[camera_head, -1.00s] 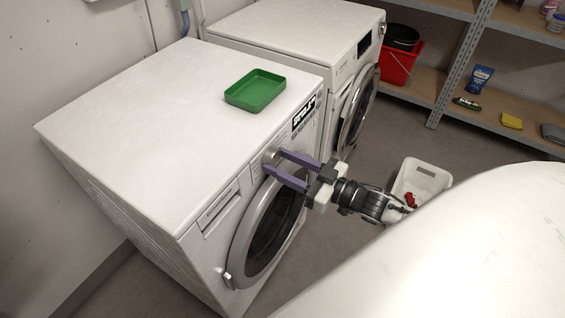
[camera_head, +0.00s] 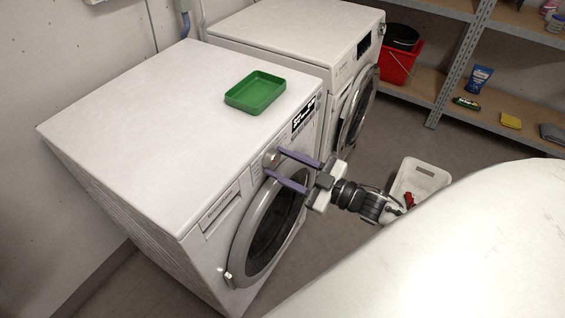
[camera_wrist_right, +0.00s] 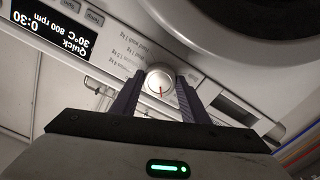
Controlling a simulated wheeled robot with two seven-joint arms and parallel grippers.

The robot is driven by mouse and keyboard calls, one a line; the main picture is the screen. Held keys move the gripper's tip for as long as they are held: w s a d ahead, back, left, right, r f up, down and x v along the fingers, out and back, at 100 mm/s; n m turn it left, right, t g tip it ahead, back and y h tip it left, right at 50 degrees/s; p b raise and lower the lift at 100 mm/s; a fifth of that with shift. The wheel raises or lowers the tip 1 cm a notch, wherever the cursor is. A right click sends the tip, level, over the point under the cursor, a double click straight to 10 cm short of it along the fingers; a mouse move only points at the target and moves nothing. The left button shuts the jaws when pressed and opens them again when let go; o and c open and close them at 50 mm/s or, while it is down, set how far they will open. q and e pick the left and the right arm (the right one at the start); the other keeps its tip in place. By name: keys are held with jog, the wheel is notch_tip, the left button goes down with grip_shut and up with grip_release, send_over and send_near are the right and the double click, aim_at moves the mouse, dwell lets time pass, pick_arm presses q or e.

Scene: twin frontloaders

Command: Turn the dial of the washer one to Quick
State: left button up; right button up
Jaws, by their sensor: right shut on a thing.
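The nearer white washer (camera_head: 130,110) has a round silver dial (camera_head: 272,159) on its front panel, above the door. My right gripper (camera_head: 273,162) reaches in from the right with one purple finger on each side of the dial. In the right wrist view, the dial (camera_wrist_right: 160,84) with its red mark sits between the fingertips, and the gripper is shut on it. The black display (camera_wrist_right: 50,30) appears upside down there and reads Quick, 0:30, 30°C, 800 rpm. My left gripper is not in view.
A green tray (camera_head: 255,92) sits on the washer's top. A second white frontloader (camera_head: 300,30) stands behind. A white basket (camera_head: 420,180) is on the floor at right. A shelf (camera_head: 510,95) and a red bucket (camera_head: 401,63) are at the back right.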

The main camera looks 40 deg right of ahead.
jog(key=shift+n, duration=0.6)
jog(key=o, duration=1)
jog(key=shift+o, duration=0.2)
jog(key=v, duration=1)
jog(key=shift+s, duration=0.15)
